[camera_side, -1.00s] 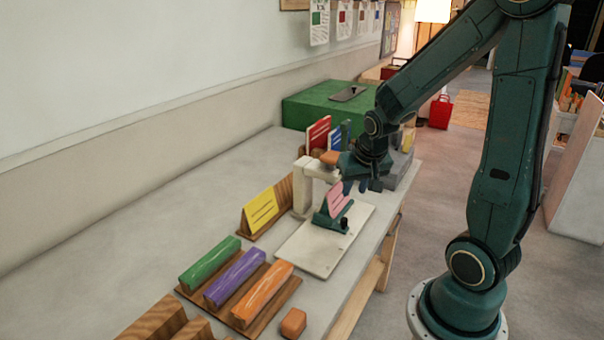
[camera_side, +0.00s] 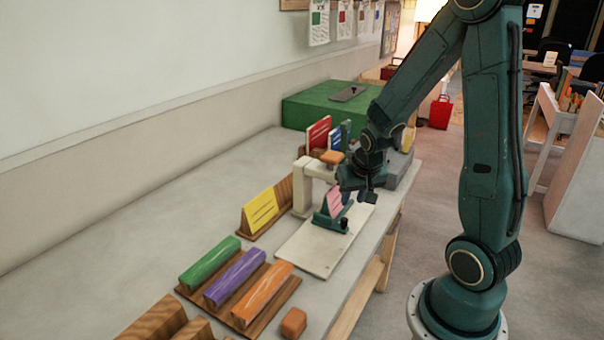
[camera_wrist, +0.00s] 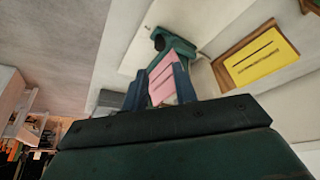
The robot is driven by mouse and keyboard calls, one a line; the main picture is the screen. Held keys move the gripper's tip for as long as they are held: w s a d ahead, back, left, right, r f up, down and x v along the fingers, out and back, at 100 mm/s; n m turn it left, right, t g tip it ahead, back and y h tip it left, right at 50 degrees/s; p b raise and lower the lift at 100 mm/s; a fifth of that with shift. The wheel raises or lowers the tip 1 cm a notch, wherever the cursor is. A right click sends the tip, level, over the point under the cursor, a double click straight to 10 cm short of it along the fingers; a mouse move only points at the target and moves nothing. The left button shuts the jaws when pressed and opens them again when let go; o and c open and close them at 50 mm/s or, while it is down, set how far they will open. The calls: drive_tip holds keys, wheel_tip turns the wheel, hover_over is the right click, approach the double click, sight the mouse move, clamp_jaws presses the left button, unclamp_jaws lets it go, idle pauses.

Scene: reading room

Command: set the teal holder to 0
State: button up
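The teal holder (camera_side: 332,221) stands on a white board (camera_side: 312,252) with a pink card (camera_side: 335,203) leaning in it and a dark knob on its near side. In the wrist view the holder (camera_wrist: 178,46) is beyond my fingers, with the pink card (camera_wrist: 161,82) showing between them. My gripper (camera_side: 357,194) is close above and to the right of the holder in the side view. Its two blue fingers (camera_wrist: 160,88) are apart, with gaps beside the card, and do not appear closed on anything. Any scale marks on the board are too small to read.
A yellow card (camera_side: 261,209) in a wooden stand is to the left. Green, purple and orange bars (camera_side: 262,294) lie in front. A grey box (camera_side: 402,168) and green box (camera_side: 318,108) stand behind.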

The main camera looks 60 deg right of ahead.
sight(344, 219)
drive_tip(key=shift+x, duration=5.15)
clamp_jaws()
